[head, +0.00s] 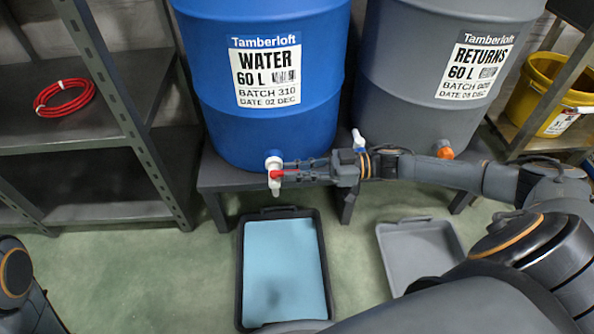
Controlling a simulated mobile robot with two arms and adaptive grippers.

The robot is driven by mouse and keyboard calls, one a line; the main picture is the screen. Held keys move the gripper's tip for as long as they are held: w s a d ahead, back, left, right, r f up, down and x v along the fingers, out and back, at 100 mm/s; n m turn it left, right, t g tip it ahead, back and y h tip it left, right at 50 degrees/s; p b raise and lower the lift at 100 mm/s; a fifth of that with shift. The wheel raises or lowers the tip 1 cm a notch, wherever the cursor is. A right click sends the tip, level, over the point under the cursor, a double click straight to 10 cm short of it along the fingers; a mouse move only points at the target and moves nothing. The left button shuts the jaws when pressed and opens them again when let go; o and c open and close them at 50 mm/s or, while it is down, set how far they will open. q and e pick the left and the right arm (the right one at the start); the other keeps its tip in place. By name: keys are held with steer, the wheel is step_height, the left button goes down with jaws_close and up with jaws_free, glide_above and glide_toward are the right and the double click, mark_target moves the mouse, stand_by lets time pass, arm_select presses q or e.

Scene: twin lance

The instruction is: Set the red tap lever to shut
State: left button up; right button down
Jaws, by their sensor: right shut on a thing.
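The red tap lever (277,174) is on the white tap (273,160) low on the front of the blue WATER drum (272,120). The tap's white spout (275,190) points down above a dark tray (240,275). My right gripper (283,170) reaches in from the right, with its fingers shut on the red lever. The fingers partly cover the lever, so its exact angle is hard to tell. Of my left arm, only a link shows at the lower left; its gripper is out of view.
A grey RETURNS drum (420,100) with an orange fitting (444,150) stands to the right. Both drums rest on a dark stand (225,178). Light blue fills the dark tray's floor; a grey tray (408,250) lies right. A shelf holds a red hose coil (65,97); a yellow bucket (545,100) stands right.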

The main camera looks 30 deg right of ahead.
steer(key=c, duration=1.4)
jaws_free()
steer(key=shift+o, duration=0.2)
steer(key=shift+d, duration=0.2)
steer(key=v, duration=1.1)
steer(key=shift+s+d, duration=0.2)
steer(key=shift+d, duration=0.05)
steer(key=shift+a, duration=0.1)
